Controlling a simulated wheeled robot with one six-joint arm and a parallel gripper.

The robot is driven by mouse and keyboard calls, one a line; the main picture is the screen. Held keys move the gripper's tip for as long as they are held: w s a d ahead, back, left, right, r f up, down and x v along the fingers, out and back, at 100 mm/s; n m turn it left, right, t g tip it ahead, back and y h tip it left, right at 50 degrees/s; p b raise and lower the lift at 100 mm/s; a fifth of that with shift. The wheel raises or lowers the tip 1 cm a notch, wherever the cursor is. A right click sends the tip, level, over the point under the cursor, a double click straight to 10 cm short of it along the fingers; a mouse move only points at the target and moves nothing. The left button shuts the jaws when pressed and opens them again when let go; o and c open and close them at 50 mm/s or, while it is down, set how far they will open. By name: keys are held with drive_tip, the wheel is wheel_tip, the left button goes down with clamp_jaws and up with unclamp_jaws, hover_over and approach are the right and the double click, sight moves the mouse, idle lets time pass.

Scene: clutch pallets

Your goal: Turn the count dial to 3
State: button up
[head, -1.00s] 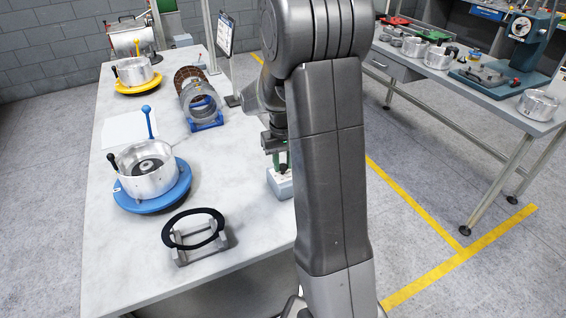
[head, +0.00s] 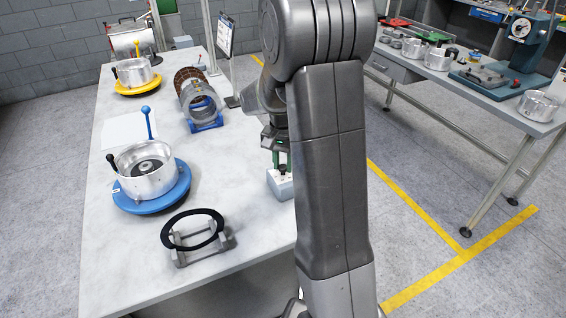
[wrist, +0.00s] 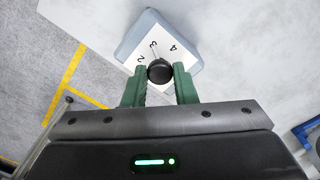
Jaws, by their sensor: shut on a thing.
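The count dial is a black round knob (wrist: 160,71) on a pale box with a blue-grey side (wrist: 135,38). Its white face has the numerals 2, 3 and 4 in view, and the pointer on the knob points at about the 3. In the head view the box (head: 279,187) sits on the near right part of the white table, partly behind my arm. My gripper (wrist: 160,80) has its green fingers on either side of the knob, shut on it. In the head view my gripper (head: 282,168) is right above the box. The rest of the dial face is hidden.
A blue turntable (head: 180,190) with a metal drum and a black ring on a stand (head: 199,246) are left of the box. A grey cylinder on a blue cradle (head: 206,126) lies farther back. A yellow turntable (head: 130,91) is at the far left.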

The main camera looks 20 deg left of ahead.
sight(283, 166)
drive_tip(key=shift+r, duration=0.1)
idle(0.4)
drive_tip(key=o, duration=1)
wheel_tip(283, 166, up, 14)
drive_tip(key=shift+b, duration=0.4)
drive_tip(key=shift+f, duration=0.2)
wheel_tip(283, 166, down, 14)
drive_tip(key=shift+r+p, duration=0.1)
drive_tip(key=shift+p, duration=0.3)
drive_tip(key=shift+r, duration=0.1)
